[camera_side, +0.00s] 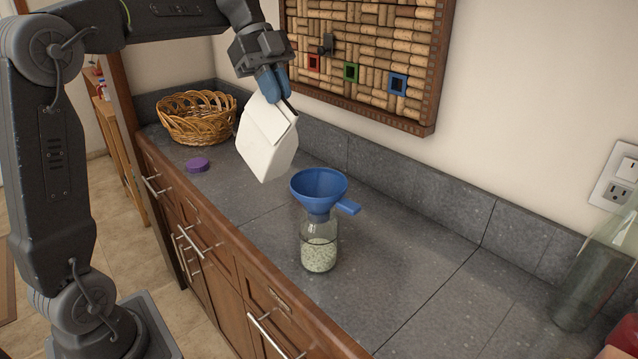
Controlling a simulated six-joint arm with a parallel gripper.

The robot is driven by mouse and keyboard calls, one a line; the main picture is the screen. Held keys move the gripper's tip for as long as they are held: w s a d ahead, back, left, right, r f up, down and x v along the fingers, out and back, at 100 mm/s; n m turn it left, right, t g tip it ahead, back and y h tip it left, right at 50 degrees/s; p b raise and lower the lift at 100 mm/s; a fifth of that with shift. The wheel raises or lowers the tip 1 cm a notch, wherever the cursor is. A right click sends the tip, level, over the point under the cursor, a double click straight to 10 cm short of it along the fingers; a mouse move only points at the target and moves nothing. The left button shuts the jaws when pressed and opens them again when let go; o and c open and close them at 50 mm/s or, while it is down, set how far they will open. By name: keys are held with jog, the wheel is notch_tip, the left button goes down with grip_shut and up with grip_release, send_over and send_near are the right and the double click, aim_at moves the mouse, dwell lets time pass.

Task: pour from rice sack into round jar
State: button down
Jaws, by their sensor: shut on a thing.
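A white rice sack (266,144) hangs tilted in the air above the counter, left of and higher than the funnel. My gripper (276,92) is shut on the upper end of the sack. A clear round jar (319,246) stands upright on the counter, with pale grains filling roughly its lower half. A blue funnel (319,188) sits in the jar's mouth, its handle pointing right. The sack is apart from the funnel, and no grains are seen falling. I cannot tell how much the sack holds.
A purple lid (198,165) lies on the grey counter (400,262) near a wicker basket (197,118) at the back left. A glass bottle (590,270) stands at the right edge. A cork board (370,55) hangs on the wall behind. The counter right of the jar is clear.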

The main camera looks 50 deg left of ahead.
aim_at(288, 104)
jog(key=shift+d+f+y, duration=0.3)
jog(key=shift+d+y, duration=0.3)
jog(key=shift+d, duration=0.1)
jog(key=shift+d+f+y, duration=0.25)
jog(key=shift+d+y, duration=0.35)
jog(key=shift+d, duration=0.1)
jog(key=shift+d+f+y, duration=0.1)
jog(key=shift+f+y, duration=0.15)
jog(key=shift+y, duration=0.05)
jog(key=shift+d+f+y+p, duration=0.5)
jog(key=shift+f+y+p, duration=0.35)
jog(key=shift+y, duration=0.1)
jog(key=shift+d+f+y+p, duration=0.5)
jog(key=shift+f+y+p, duration=0.2)
jog(key=shift+y+p, duration=0.2)
